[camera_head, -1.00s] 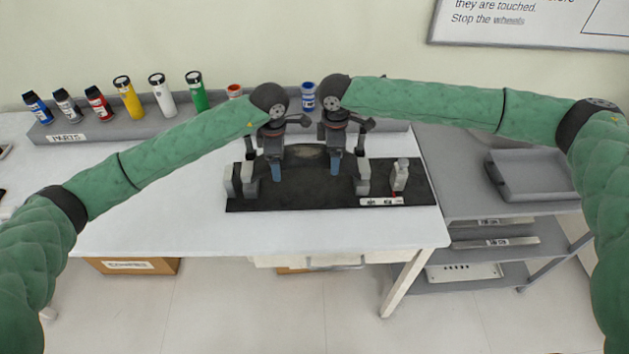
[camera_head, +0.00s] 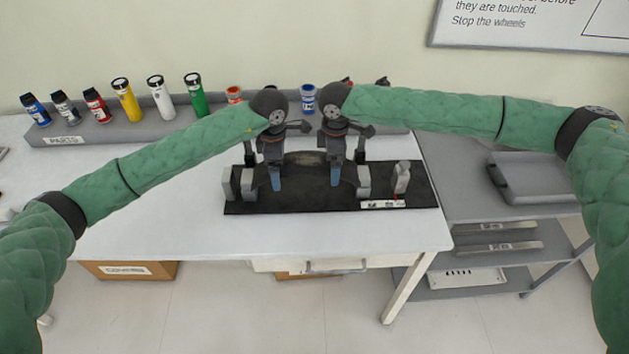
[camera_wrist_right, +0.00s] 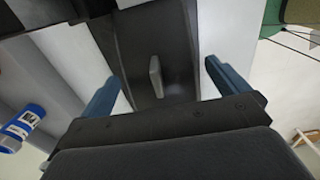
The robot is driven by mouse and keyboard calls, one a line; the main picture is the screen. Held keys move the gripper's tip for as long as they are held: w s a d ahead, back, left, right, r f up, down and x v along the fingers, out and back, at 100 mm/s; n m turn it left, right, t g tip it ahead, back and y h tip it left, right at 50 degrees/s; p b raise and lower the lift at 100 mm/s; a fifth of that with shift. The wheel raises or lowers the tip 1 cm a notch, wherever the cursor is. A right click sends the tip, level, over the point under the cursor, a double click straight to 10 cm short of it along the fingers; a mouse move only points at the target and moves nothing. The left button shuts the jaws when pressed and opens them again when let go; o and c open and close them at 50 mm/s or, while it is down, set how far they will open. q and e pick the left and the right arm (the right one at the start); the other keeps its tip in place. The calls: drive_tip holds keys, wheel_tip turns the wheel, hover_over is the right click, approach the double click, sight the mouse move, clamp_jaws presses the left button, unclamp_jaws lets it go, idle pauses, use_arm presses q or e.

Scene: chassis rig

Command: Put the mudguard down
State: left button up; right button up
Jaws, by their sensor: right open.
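A dark arched panel, seemingly the mudguard (camera_head: 305,158), lies between my two grippers over the black rig base (camera_head: 290,203). Its outline blends into the base, so I cannot tell whether it touches it. My right gripper (camera_head: 335,177) points down at the panel's right end. In the right wrist view its blue fingers (camera_wrist_right: 165,88) are apart, with a dark surface and a small grey tab (camera_wrist_right: 155,77) between them. My left gripper (camera_head: 275,180) points down at the panel's left end; its finger gap is hidden.
Grey blocks (camera_head: 247,182) stand at the base's left side and a small grey post (camera_head: 401,178) at its right. A parts shelf with several coloured bottles (camera_head: 126,100) runs behind. A grey cart with a tray (camera_head: 540,180) stands right. The white tabletop (camera_head: 150,225) is clear at front left.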

use_arm(q)
wheel_tip(320, 180, up, 11)
drive_tip(key=shift+r, duration=0.2)
use_arm(e)
drive_tip(key=shift+r, duration=0.4)
wheel_tip(320, 180, up, 11)
drive_tip(key=shift+r, duration=0.1)
idle(0.6)
